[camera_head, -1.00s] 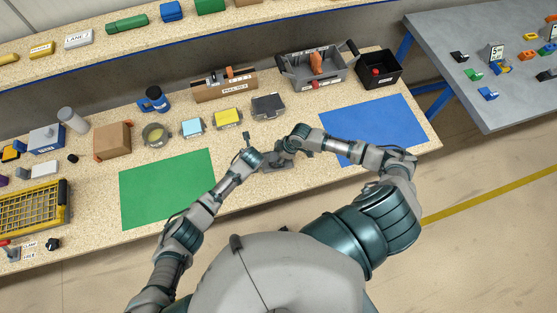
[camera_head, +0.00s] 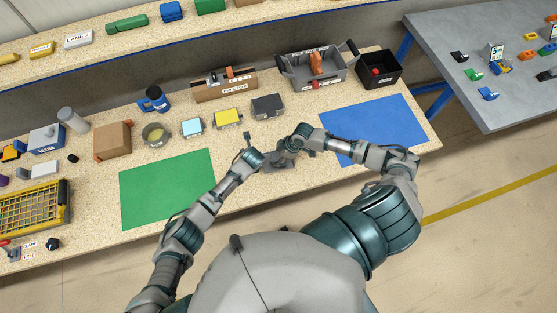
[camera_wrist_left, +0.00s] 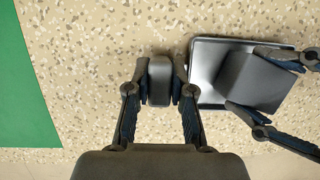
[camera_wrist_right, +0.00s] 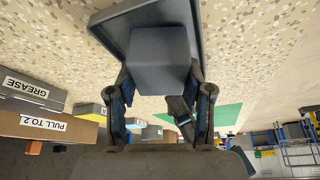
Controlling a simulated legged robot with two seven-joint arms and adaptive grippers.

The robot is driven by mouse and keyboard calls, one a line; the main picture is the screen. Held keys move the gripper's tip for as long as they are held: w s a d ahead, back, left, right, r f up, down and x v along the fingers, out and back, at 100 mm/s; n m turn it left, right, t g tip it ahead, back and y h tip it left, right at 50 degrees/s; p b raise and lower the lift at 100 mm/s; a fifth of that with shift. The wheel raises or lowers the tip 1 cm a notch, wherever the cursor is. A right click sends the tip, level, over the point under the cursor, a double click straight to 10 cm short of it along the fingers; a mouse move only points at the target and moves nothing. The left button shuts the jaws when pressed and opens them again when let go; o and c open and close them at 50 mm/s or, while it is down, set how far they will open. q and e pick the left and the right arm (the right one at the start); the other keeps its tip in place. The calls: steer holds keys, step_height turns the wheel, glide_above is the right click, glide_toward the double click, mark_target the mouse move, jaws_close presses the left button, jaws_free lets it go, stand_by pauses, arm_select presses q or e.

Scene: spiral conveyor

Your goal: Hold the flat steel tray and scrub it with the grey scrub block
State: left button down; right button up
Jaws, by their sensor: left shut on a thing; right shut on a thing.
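The flat steel tray (camera_head: 281,166) lies at the bench's front edge between the green and blue mats, largely covered by my arms in the head view. In the left wrist view the tray (camera_wrist_left: 205,70) shows a raised rim. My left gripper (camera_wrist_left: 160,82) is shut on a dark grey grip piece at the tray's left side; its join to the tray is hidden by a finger. My right gripper (camera_wrist_right: 158,88) is shut on the grey scrub block (camera_wrist_right: 158,58), which sits over the tray face. The block (camera_wrist_left: 252,82) covers the tray's right part; contact underneath is hidden.
The green mat (camera_head: 168,190) lies left and the blue mat (camera_head: 375,130) right. Behind stand a dark grey box (camera_head: 268,106), a yellow-topped box (camera_head: 228,117), a grey bin (camera_head: 315,75) and a black bin (camera_head: 380,70). The speckled bench around the tray is clear.

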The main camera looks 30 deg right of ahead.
steer(key=shift+s+d+f, duration=0.1)
steer(key=shift+s+d, duration=0.15)
steer(key=shift+d, duration=0.6)
steer(key=shift+f, duration=0.1)
steer(key=shift+s+d, duration=0.1)
steer(key=shift+d, duration=0.15)
steer(key=shift+w+a+r, duration=0.1)
steer(key=shift+w+a, duration=0.1)
steer(key=shift+a, duration=0.45)
steer(key=shift+w+a+r, duration=0.1)
steer(key=shift+w+a, duration=0.1)
steer(key=shift+a, duration=0.4)
steer(key=shift+r, duration=1.55)
